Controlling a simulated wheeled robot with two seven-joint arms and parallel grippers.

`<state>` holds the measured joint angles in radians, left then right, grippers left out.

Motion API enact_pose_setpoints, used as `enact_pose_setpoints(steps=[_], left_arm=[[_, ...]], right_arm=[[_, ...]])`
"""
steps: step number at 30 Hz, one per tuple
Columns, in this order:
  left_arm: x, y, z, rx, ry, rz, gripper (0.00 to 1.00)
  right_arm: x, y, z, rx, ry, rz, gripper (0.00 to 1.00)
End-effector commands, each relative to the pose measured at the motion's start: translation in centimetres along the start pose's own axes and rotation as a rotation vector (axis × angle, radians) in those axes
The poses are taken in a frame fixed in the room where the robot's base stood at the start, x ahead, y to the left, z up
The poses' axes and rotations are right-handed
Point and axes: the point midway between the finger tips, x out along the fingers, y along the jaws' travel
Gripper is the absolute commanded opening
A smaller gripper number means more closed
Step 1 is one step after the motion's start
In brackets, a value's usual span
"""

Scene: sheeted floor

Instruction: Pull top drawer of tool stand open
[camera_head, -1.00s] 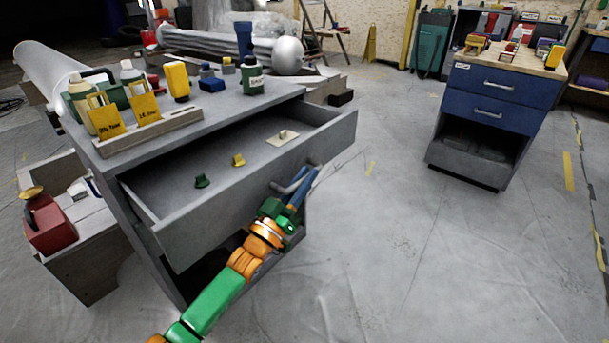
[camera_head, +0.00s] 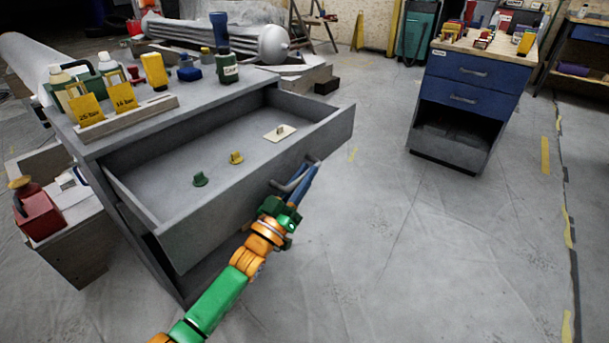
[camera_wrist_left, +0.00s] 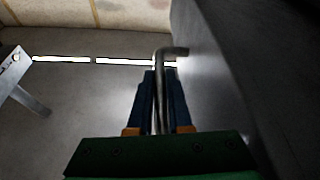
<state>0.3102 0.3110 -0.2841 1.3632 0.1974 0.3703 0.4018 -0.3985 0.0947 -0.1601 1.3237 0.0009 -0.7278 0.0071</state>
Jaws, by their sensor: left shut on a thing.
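The grey tool stand (camera_head: 90,146) is at the left in the head view. Its top drawer (camera_head: 215,218) is pulled well out and shows its inside. A green piece (camera_head: 200,179), a yellow piece (camera_head: 236,158) and a pale plate with a small knob (camera_head: 280,133) lie in the drawer. My left gripper (camera_head: 301,183) is shut on the drawer's metal handle (camera_head: 288,186) at the front face. In the left wrist view the handle (camera_wrist_left: 160,62) rises between the blue fingers (camera_wrist_left: 160,100). My right gripper is not in view.
A red can (camera_head: 38,212) sits on a low box at the left. A blue-drawered cabinet (camera_head: 472,70) stands at the back right. The floor (camera_head: 420,260) right of the drawer is clear.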

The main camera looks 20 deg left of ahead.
Motion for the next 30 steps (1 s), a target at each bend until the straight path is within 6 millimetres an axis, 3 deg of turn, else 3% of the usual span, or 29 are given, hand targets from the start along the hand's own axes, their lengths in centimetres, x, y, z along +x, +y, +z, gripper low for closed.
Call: enact_pose_setpoints(steps=[2,3,6,15,24,30], left_arm=[[0.0,0.0,0.1,-0.001,-0.001,-0.001,0.00],[0.0,0.0,0.1,-0.001,-0.001,-0.001,0.23],[0.0,0.0,0.0,-0.001,0.000,-0.001,0.47],[-0.2,0.0,0.0,-0.001,-0.001,-0.001,0.47],[-6.0,0.0,0.0,-0.002,-0.003,-0.002,0.47],[-7.2,0.0,0.0,-0.001,0.001,-0.001,0.47]], right_arm=[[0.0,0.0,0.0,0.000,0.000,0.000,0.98],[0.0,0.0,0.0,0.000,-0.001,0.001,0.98],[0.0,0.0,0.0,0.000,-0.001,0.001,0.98],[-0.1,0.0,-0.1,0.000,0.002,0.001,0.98],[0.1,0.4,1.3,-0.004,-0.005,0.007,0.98],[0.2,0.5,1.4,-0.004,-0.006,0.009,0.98]])
